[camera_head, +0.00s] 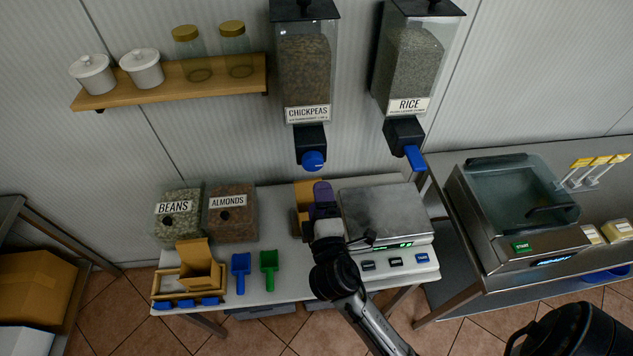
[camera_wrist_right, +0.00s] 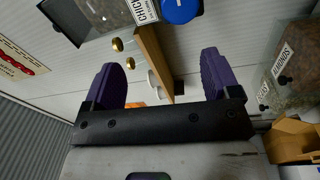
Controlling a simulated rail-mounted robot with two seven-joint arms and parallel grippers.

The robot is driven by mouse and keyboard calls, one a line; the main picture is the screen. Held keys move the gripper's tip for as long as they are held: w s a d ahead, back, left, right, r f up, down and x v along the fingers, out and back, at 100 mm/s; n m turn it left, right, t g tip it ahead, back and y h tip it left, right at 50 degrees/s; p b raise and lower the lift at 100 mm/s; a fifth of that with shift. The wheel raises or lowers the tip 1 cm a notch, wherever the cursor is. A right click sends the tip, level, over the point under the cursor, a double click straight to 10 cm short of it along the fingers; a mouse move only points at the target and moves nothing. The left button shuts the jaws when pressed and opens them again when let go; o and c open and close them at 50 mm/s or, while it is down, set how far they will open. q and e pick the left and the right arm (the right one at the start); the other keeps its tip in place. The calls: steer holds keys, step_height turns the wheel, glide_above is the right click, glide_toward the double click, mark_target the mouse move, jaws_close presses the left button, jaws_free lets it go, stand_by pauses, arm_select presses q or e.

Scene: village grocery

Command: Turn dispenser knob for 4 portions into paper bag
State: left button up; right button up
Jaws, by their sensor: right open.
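The chickpeas dispenser (camera_head: 305,70) hangs on the wall, with a round blue knob (camera_head: 313,160) on its black outlet. The knob shows at the top edge of the right wrist view (camera_wrist_right: 180,10). The rice dispenser (camera_head: 412,65) hangs to its right with a blue knob (camera_head: 415,157). A brown paper bag (camera_head: 302,193) stands on the table below the chickpeas outlet, partly hidden by my right gripper. My right gripper (camera_head: 322,192) is below the chickpeas knob, apart from it. Its purple fingers (camera_wrist_right: 163,78) are spread and empty. My left gripper is not in view.
A scale (camera_head: 385,212) stands right of the gripper. Bins of beans (camera_head: 178,225) and almonds (camera_head: 233,217), an open wooden caddy (camera_head: 172,290) and blue and green scoops stand left. A shelf (camera_head: 175,85) holds jars and canisters. A sealing machine (camera_head: 515,205) is at the right.

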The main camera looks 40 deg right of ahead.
steer(key=w+a+r+n+t+y, duration=0.1)
steer(key=a+r+n+t+y, duration=0.15)
steer(key=n, duration=0.25)
steer(key=n+g+h, duration=0.3)
steer(key=n+g, duration=0.1)
steer(key=n, duration=0.2)
glide_toward(313, 166)
steer(key=shift+t+y, duration=0.25)
steer(key=p+x, duration=0.2)
steer(key=x, duration=0.8)
steer(key=shift+w+d+f, duration=0.1)
steer(key=shift+w+d, duration=0.05)
steer(key=shift+d, duration=0.15)
steer(key=shift+c, duration=0.5)
steer(key=c, duration=0.8)
steer(key=shift+m, duration=0.3)
